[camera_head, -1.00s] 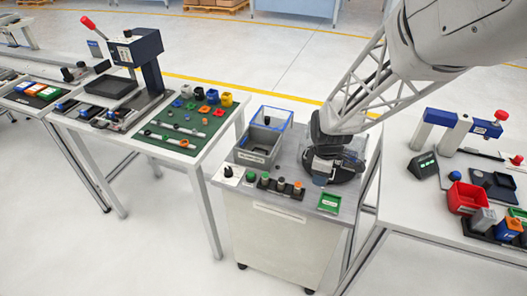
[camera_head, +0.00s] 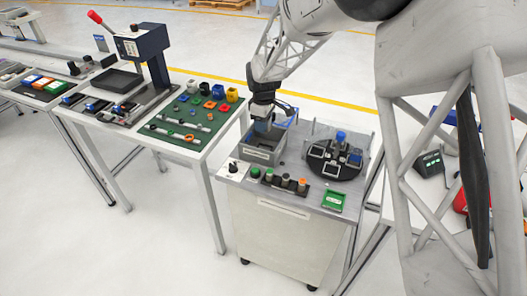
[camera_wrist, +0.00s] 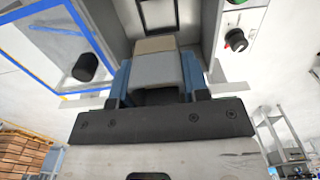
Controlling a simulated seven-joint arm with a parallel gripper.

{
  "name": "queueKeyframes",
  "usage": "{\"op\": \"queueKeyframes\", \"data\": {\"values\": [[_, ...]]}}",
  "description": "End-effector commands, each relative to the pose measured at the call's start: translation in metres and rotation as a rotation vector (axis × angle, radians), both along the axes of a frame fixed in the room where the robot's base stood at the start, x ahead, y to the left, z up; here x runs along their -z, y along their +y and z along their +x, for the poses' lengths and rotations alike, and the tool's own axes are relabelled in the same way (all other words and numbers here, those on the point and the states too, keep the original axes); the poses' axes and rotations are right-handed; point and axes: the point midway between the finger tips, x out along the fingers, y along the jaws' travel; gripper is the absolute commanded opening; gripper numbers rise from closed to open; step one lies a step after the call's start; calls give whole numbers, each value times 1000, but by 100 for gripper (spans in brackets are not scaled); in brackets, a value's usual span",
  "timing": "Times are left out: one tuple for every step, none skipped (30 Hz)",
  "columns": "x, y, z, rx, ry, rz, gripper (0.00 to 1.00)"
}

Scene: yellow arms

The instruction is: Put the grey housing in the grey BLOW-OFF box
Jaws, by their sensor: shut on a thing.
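The grey housing (camera_wrist: 160,70) is held between the two blue fingers of my gripper (camera_wrist: 156,82) in the wrist view. In the head view my gripper (camera_head: 263,122) points down over the grey box (camera_head: 257,155), which has a label on its front wall. The box interior is partly hidden by the gripper there, and the housing is hard to make out. In the wrist view the grey box wall (camera_wrist: 207,20) shows beyond the housing. I cannot tell whether the housing is below the rim.
A clear blue-framed guard (camera_wrist: 65,40) stands close beside the box. A round black fixture (camera_head: 333,160) with a blue knob sits to the right. Buttons (camera_head: 279,181) and a green tray (camera_head: 333,200) line the front. A green mat (camera_head: 185,125) with small parts lies left.

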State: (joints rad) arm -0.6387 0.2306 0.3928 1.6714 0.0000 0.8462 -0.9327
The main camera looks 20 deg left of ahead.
Motion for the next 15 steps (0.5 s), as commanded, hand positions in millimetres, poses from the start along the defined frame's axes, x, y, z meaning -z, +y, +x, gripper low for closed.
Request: {"op": "queueKeyframes", "data": {"values": [[-1, 3, 1, -1, 0, 0, 19], [-1, 4, 1, 0, 0, 0, 19], [-1, 5, 1, 0, 0, 0, 19], [-1, 5, 1, 0, 0, 0, 19], [-1, 5, 1, 0, 0, 0, 19], [-1, 5, 1, 0, 0, 0, 19], [-1, 5, 1, 0, 0, 0, 19], [-1, 5, 1, 0, 0, 0, 19], [-1, 5, 1, 0, 0, 0, 19], [-1, 5, 1, 0, 0, 0, 19], [-1, 5, 1, 0, 0, 0, 19], [0, 5, 1, 0, 0, 0, 19], [0, 5, 1, 0, 0, 0, 19], [1, 5, 1, 0, 1, 0, 19], [2, 5, 1, 0, 1, -1, 19]]}}
